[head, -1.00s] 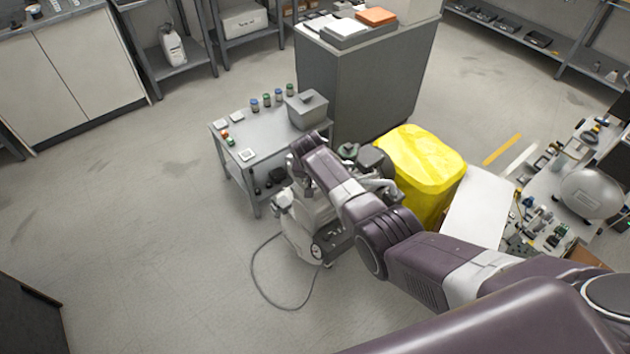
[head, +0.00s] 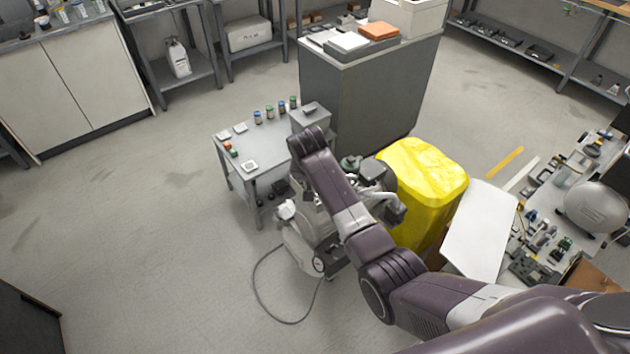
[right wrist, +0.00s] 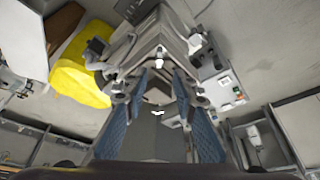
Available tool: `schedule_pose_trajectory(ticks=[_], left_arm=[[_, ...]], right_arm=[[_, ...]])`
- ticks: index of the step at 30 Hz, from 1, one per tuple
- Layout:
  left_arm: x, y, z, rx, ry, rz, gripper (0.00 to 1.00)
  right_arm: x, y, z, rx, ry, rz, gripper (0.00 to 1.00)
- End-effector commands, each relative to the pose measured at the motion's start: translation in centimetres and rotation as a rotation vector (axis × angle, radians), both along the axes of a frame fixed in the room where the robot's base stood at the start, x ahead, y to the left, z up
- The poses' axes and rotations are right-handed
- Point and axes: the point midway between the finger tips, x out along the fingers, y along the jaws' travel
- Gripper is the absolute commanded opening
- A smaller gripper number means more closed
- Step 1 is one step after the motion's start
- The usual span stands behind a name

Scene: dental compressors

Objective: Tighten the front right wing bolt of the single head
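The compressor (head: 302,247), a pale unit with dark parts on top, stands on the floor in the middle of the head view, partly hidden behind my right arm. In the right wrist view, my right gripper (right wrist: 160,82) is open, its blue-padded fingers apart on both sides of grey machine parts. A small bright wing-shaped piece (right wrist: 158,113) shows between the fingers; I cannot tell if it is the front right wing bolt. No finger contact is visible. In the head view my right gripper is hidden. My left gripper is not in view.
A small grey table (head: 268,165) with jars and a box stands behind the compressor. A hose (head: 258,295) loops on the floor. Floor on the left is clear.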

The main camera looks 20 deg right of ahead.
Motion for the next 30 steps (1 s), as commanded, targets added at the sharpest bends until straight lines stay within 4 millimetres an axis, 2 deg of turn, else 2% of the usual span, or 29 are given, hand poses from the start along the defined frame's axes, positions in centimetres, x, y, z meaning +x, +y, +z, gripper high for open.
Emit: schedule_pose_trajectory(ticks=[3, 8, 24, 27, 29, 30], left_arm=[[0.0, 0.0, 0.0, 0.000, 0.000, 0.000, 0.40], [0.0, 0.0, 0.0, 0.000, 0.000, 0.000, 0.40], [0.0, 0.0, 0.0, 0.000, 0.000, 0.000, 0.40], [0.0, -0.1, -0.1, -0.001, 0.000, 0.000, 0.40], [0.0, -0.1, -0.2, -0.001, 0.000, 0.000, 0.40], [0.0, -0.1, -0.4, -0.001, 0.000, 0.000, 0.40]], right_arm=[[-0.5, 0.3, 1.5, 0.000, -0.001, 0.001, 0.25], [-0.9, 0.4, 2.5, -0.001, 0.000, 0.000, 0.25], [-1.0, 0.5, 2.7, -0.001, 0.001, 0.001, 0.25], [-1.4, 0.4, 1.5, -0.003, 0.009, 0.010, 0.25], [-2.0, 0.4, -0.4, -0.006, 0.023, 0.029, 0.25], [-2.6, 0.3, -2.2, -0.009, 0.035, 0.049, 0.25]])
